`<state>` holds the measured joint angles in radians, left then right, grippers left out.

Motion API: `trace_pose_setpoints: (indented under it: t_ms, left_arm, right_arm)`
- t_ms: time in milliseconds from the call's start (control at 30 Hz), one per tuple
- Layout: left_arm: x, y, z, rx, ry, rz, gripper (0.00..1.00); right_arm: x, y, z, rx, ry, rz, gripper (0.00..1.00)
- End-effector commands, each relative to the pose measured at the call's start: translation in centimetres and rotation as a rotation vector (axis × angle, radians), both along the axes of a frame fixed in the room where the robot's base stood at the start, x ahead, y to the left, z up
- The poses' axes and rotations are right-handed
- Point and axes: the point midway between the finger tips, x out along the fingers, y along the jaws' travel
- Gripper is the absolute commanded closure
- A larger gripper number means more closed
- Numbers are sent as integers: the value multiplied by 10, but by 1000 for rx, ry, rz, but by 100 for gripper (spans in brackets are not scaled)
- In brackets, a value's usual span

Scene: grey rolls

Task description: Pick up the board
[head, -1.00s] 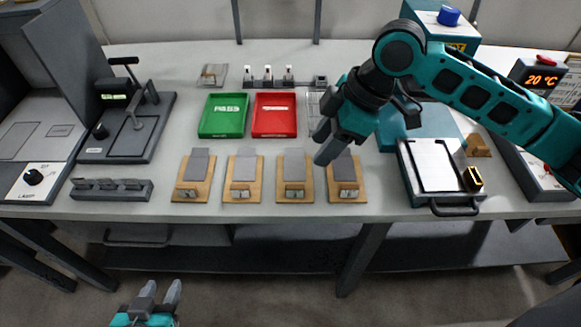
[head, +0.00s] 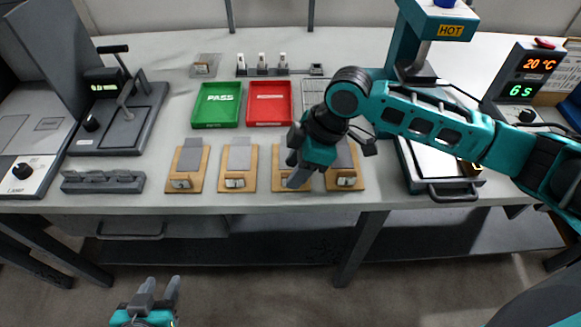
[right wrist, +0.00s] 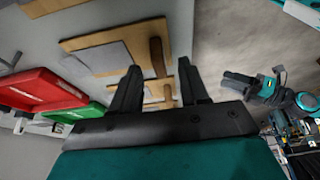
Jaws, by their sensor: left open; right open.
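Several wooden boards lie in a row along the bench front, each with a grey sheet and a small block near its front edge: the leftmost (head: 198,181), the second (head: 251,180), the third (head: 277,176) and the rightmost (head: 357,177). My right gripper (head: 297,180) is open and hovers over the third board, hiding much of it. In the right wrist view its fingers (right wrist: 158,72) are apart and empty. A board (right wrist: 85,41) lies beyond them, with more boards beside it. My left gripper (head: 160,287) is open and empty, low in front of the bench.
A green PASS tray (head: 216,122) and a red tray (head: 269,121) sit behind the boards. A grey rack (head: 102,184) stands left of them. A hot press (head: 440,165) stands to the right, under my right arm. The bench front edge is close to the boards.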

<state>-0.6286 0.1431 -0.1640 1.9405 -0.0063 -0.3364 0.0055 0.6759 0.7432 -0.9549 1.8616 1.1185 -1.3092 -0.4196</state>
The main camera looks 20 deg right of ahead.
Motion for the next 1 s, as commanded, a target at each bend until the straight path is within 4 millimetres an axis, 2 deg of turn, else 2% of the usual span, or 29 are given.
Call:
trace_pose_setpoints:
  t_ms: [100, 300, 767, 1000]
  left_arm:
    - [0, 0, -2, 0, 0, 0, 57]
    - [1, 0, -1, 0, -2, 1, 57]
    - [4, 1, 0, 1, -8, 2, 57]
    - [4, 1, 0, 1, -8, 2, 57]
  right_arm:
    - [1, 4, -11, -1, 0, 1, 55]
    - [1, 4, -11, -1, -1, 1, 55]
    - [1, 4, -11, -1, -1, 1, 99]
    - [1, 4, -10, -1, -2, 0, 100]
